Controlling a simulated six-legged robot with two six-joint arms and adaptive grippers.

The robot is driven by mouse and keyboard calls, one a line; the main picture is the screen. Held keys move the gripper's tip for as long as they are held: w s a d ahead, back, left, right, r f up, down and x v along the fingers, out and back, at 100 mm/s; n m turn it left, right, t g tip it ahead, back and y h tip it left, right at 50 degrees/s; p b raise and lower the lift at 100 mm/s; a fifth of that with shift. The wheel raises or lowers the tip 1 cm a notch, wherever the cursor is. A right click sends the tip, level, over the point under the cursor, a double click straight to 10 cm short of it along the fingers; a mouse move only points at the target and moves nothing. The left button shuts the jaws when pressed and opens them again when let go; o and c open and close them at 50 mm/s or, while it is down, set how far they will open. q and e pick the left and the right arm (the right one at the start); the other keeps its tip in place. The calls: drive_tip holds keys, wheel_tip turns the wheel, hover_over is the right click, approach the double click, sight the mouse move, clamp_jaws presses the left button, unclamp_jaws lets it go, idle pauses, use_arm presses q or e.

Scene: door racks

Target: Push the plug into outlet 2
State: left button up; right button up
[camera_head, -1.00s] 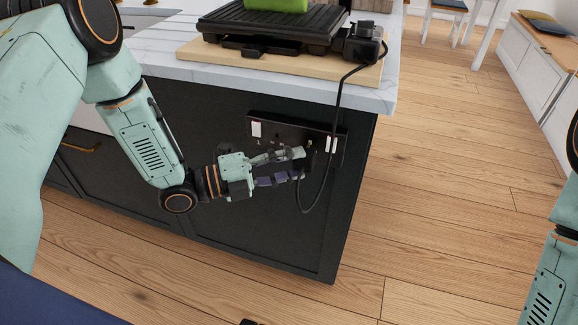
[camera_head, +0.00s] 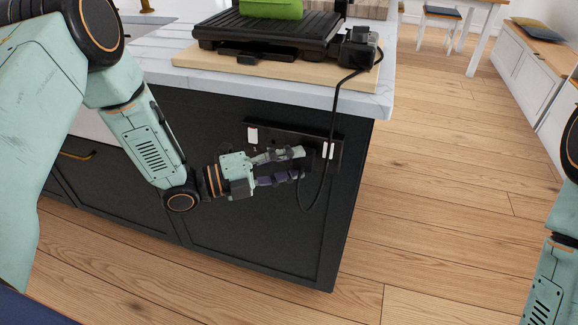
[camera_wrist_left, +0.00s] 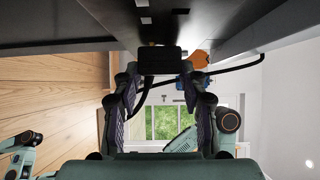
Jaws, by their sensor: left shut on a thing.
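The black plug (camera_wrist_left: 160,62) shows in the left wrist view as a dark block between my fingertips, close to the outlet face. My left gripper (camera_head: 300,163) is shut on it, in front of the dark outlet panel (camera_head: 290,133) on the island's side. In the head view the plug is mostly lost against the dark panel and fingers. A white switch (camera_head: 252,134) sits at the panel's left and white switches (camera_head: 328,150) at its right. The holes facing the plug are hidden, and I cannot tell whether the plug touches the panel. My right gripper is out of view.
The black cord (camera_head: 333,115) hangs from the grill (camera_head: 265,35) on the marble counter (camera_head: 280,87) and loops below the panel. The wooden floor (camera_head: 440,200) right of the island is clear. A bench (camera_head: 530,80) stands at the far right.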

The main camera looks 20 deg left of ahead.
use_arm(q)
drive_tip(key=shift+w, duration=0.25)
drive_tip(key=o, duration=1.3)
drive_tip(key=shift+o, duration=0.2)
drive_tip(key=v, duration=1.2)
